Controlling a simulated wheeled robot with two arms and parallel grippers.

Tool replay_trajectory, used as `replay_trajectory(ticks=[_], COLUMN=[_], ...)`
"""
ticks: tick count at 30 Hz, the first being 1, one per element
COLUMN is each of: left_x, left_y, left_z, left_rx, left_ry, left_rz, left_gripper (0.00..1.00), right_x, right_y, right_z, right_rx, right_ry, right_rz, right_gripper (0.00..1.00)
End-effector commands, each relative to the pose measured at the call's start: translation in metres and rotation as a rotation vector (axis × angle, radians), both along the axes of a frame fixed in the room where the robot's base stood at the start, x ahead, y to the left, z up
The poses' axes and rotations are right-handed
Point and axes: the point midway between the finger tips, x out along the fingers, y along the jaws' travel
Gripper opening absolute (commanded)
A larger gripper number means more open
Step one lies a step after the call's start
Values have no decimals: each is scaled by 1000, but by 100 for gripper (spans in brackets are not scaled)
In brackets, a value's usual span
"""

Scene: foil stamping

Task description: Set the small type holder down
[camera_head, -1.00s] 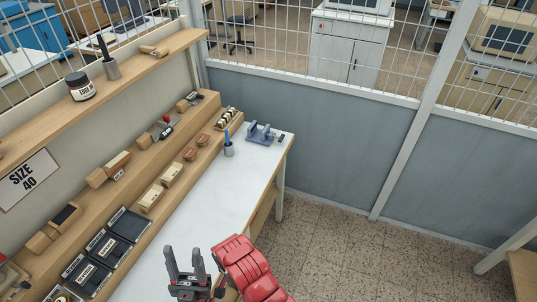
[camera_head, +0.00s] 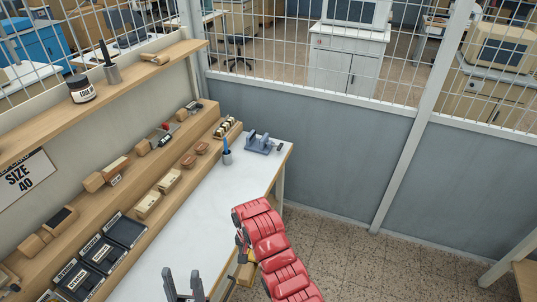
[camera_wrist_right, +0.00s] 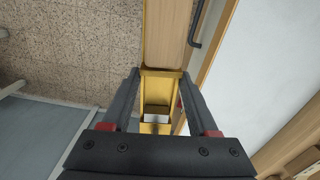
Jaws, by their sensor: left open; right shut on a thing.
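The small type holder is a yellow brass frame (camera_wrist_right: 146,90) with a wooden handle (camera_wrist_right: 167,35), seen in the right wrist view. A pale block (camera_wrist_right: 154,115) sits inside the frame. My right gripper (camera_wrist_right: 158,80) is shut on the holder, with one finger on each side. In the head view the holder (camera_head: 246,273) shows only in part beside my red arm, off the worktable's right edge; my right gripper is mostly hidden there. My left gripper (camera_head: 184,286) is open and empty, upright over the near part of the white worktable.
The white worktable top (camera_head: 205,205) is largely clear. A blue-grey fixture (camera_head: 262,144) and a cup with a blue tool (camera_head: 227,156) stand at its far end. Stepped wooden shelves with stamps, boxes and dark trays (camera_head: 123,229) line the left side.

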Motion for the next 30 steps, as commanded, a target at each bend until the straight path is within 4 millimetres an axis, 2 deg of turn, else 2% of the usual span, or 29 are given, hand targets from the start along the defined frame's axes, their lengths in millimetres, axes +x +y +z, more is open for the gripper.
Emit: replay_trajectory(ticks=[1, 6, 12, 21, 26, 30], left_x=[0, 0, 0, 0, 0, 0], left_y=[0, 0, 0, 0, 0, 0], left_z=[-13, -39, -67, -105, -135, -144], left_rx=[0, 0, 0, 0, 0, 0], left_ry=[0, 0, 0, 0, 0, 0], left_rz=[0, 0, 0, 0, 0, 0], left_gripper=[50, 50, 50, 50, 50, 50], right_x=[19, 72, 112, 131, 125, 115], right_y=[-9, -47, -97, -165, -201, -217], right_z=[3, 32, 68, 107, 116, 124], right_rx=[2, 4, 6, 8, 6, 2], right_ry=[-7, -7, -7, -6, -9, -6], right_rz=[8, 58, 101, 156, 212, 258], right_gripper=[0, 0, 0, 0, 0, 0])
